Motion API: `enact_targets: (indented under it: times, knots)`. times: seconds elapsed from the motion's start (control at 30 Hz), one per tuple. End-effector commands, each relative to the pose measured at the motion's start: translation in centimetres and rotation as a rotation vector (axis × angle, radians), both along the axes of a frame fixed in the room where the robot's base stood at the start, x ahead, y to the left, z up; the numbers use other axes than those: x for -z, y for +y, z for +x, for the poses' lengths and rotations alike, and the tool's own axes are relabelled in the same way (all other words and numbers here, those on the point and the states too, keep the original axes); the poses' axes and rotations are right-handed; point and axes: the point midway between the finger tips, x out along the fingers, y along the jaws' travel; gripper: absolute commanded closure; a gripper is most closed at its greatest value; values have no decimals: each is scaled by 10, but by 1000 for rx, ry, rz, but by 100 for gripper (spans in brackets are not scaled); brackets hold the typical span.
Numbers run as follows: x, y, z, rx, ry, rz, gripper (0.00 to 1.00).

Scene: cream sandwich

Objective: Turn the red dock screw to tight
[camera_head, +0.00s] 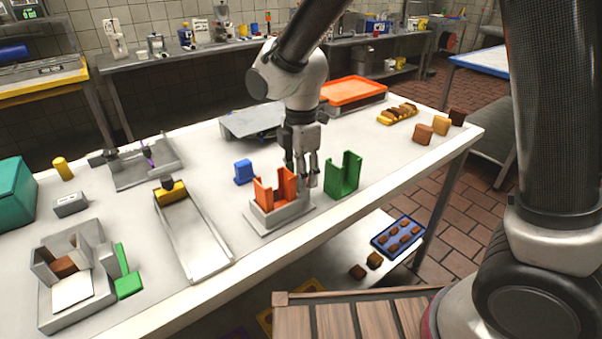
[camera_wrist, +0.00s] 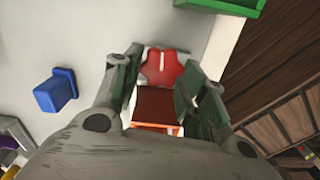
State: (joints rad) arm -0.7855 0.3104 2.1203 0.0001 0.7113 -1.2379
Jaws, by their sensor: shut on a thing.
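The red dock screw (camera_wrist: 161,66), a lobed knob with a pale line on its face, shows in the wrist view between my fingertips. My gripper (camera_wrist: 164,84) is shut on it, with one green-padded finger on each side. In the head view my gripper (camera_head: 306,179) points down at the right side of the orange dock (camera_head: 270,197), which stands upright on a grey base (camera_head: 287,214). There the screw is hidden behind my fingers. The brownish-red top of the dock (camera_wrist: 155,106) shows below the screw in the wrist view.
A green holder (camera_head: 343,178) stands close to the right of my gripper. A blue block (camera_head: 243,172) stands left of the dock. A long metal tray (camera_head: 195,238) with a yellow-handled pusher (camera_head: 171,191) lies farther left. The table's front edge is near the dock.

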Motion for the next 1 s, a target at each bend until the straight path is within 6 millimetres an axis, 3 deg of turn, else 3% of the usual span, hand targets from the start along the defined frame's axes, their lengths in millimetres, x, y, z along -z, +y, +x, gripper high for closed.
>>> enact_targets:
  times: [0.07,0.1,0.2,0.23,0.63,1.0]
  knots:
    - [0,0,0,-1,-1,0,82]
    - [0,0,0,-1,-1,0,57]
    - [0,0,0,-1,-1,0,38]
    - [0,0,0,-1,-1,0,37]
    - [-9,1,1,-1,-2,2,37]
    - [-85,1,1,-1,-3,3,37]
